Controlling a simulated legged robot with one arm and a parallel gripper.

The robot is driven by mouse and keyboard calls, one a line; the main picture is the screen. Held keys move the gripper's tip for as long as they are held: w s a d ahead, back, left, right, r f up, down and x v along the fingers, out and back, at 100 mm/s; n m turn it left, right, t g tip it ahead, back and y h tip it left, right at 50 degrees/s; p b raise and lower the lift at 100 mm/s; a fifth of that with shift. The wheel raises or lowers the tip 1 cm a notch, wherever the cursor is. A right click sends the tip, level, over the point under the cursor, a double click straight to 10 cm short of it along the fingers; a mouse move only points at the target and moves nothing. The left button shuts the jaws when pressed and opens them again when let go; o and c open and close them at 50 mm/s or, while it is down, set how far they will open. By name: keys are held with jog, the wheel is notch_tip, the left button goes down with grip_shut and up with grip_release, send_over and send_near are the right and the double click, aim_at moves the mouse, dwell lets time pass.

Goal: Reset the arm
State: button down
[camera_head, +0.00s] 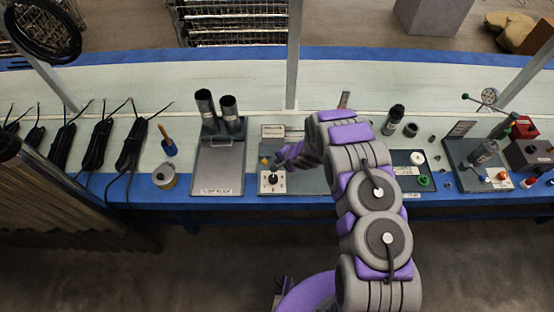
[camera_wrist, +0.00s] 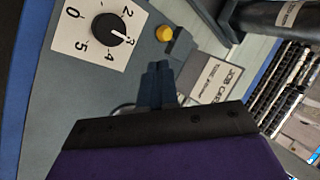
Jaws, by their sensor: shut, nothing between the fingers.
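My purple and grey arm reaches over the bench, and my gripper (camera_head: 283,156) is above the panel with the dial. In the wrist view the gripper's fingers (camera_wrist: 158,75) are together with nothing between them. A black knob (camera_wrist: 108,30) sits on a white numbered plate (camera_wrist: 72,44), its mark toward 3. The knob also shows in the head view (camera_head: 272,177). A yellow button (camera_wrist: 164,33) is beside the plate, apart from the fingertips in the picture. The arm hides part of the bench behind it.
Two upright black tubes (camera_head: 206,108) stand on a grey station to the left. A post (camera_head: 294,60) rises behind the dial.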

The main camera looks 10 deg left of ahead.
jog(key=shift+w, duration=0.1)
dwell(0.4)
jog(key=w+d+r+n+t+h, duration=0.15)
jog(key=w+d+r+h, duration=0.35)
jog(key=d+r, duration=0.85)
jog(key=s+d+r+h+b, duration=0.1)
jog(key=s+d+r+h, duration=0.15)
jog(key=d+r, duration=0.5)
jog(key=s+d+r+h+b, duration=0.1)
jog(key=s+d+r, duration=0.3)
jog(key=d+r, duration=0.3)
jog(key=s+d+r+n+g, duration=0.15)
jog(key=s+r, duration=0.25)
jog(key=s, duration=0.5)
jog(key=s+d+r+g, duration=0.1)
jog(key=s+r+g, duration=0.1)
jog(key=s+r, duration=0.5)
jog(key=s+d+r+n+g, duration=0.1)
jog(key=s+r, duration=0.1)
jog(key=s, duration=1)
jog(key=s+a+r+n+g+y+b, duration=0.1)
jog(key=s+a, duration=0.3)
jog(key=s, duration=0.9)
jog(key=shift+s+r+n+g+y, duration=0.15)
jog(key=shift+s+n+g+y, duration=0.05)
jog(key=shift+n+g+y, duration=0.55)
